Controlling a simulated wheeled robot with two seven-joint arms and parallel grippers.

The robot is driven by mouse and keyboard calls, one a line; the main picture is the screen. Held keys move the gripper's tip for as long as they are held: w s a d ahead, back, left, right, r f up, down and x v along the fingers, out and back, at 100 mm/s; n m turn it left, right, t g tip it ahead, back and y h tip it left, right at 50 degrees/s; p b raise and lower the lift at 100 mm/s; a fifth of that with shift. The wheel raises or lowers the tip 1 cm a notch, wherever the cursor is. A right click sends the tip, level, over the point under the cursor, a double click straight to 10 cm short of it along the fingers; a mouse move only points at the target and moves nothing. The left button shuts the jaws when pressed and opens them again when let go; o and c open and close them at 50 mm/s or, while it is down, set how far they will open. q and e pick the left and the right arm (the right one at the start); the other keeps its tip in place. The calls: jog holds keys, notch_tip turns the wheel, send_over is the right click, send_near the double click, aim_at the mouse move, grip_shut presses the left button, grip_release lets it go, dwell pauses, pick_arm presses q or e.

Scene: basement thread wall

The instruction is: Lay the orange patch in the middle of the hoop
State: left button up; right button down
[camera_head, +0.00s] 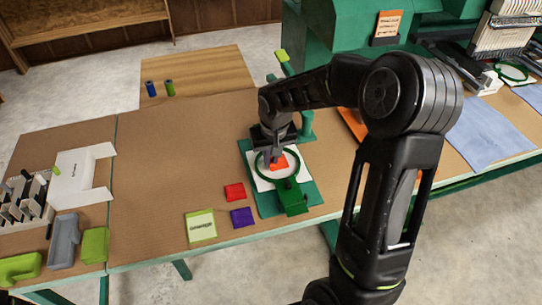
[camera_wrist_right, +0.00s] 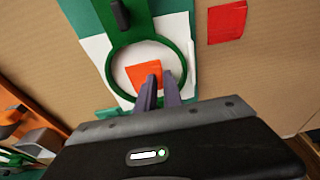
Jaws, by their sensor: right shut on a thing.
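The green hoop (camera_head: 262,178) rests on a white cloth over a green board (camera_head: 268,206) at the table's front edge. The orange patch (camera_head: 280,162) is inside the ring, near its middle. My right gripper (camera_head: 274,158) reaches down from above and is shut on the patch's edge. In the right wrist view, the fingertips (camera_wrist_right: 158,85) meet at the orange patch (camera_wrist_right: 142,73), inside the green ring (camera_wrist_right: 112,53). The fingers hide part of the patch, and I cannot tell whether it touches the cloth. My left gripper is not in view.
A red patch (camera_head: 234,192), a purple patch (camera_head: 242,217) and a pale green card (camera_head: 200,225) lie left of the board. Two spools stand on a wooden surface (camera_head: 200,75) behind.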

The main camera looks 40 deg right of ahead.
jog(key=shift+f+b, duration=0.45)
jog(key=shift+f, duration=0.15)
jog(key=c, duration=1.4)
grip_release()
jog(key=shift+r, duration=0.1)
notch_tip(320, 180, up, 7)
jog(key=p, duration=0.4)
jog(key=shift+p, duration=0.35)
